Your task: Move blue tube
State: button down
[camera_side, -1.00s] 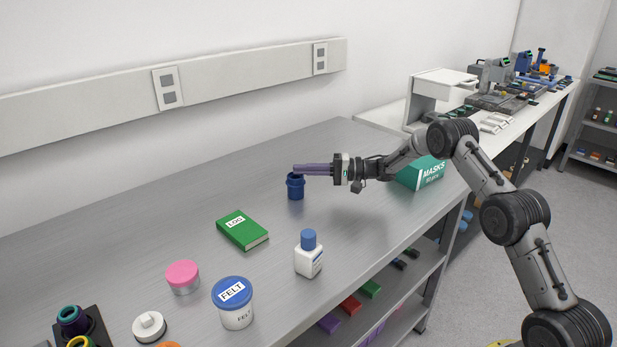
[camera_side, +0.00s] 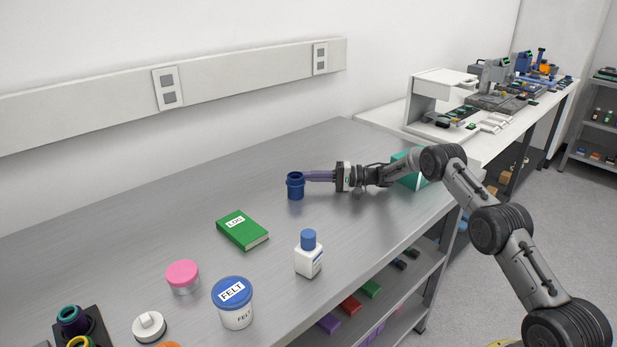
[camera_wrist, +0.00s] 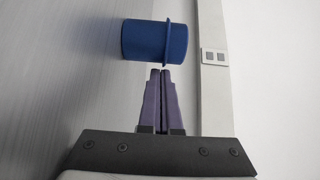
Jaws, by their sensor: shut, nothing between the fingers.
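The blue tube (camera_side: 295,187) stands upright on the grey metal bench, with a collar near its top. In the wrist view the blue tube (camera_wrist: 148,41) lies just beyond my fingertips and appears sideways. My gripper (camera_side: 308,175) reaches in level from the right, at the height of the tube's upper part. Its purple fingers are shut together and hold nothing. In the wrist view my gripper (camera_wrist: 160,72) points at the tube near its collar; I cannot tell whether the tips touch it.
A green log book (camera_side: 242,231), a white bottle with a blue cap (camera_side: 308,256), a felt tub (camera_side: 234,305) and a pink-lidded jar (camera_side: 183,277) stand nearer the front. A green masks box (camera_side: 408,172) is behind my arm. The bench left of the tube is clear.

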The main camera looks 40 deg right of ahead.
aim_at(296, 186)
jog(key=shift+s+a, duration=0.65)
jog(key=shift+a, duration=0.35)
jog(key=shift+s+a, duration=0.6)
jog(key=shift+a, duration=0.35)
jog(key=shift+s+a, duration=0.65)
jog(key=shift+a, duration=0.35)
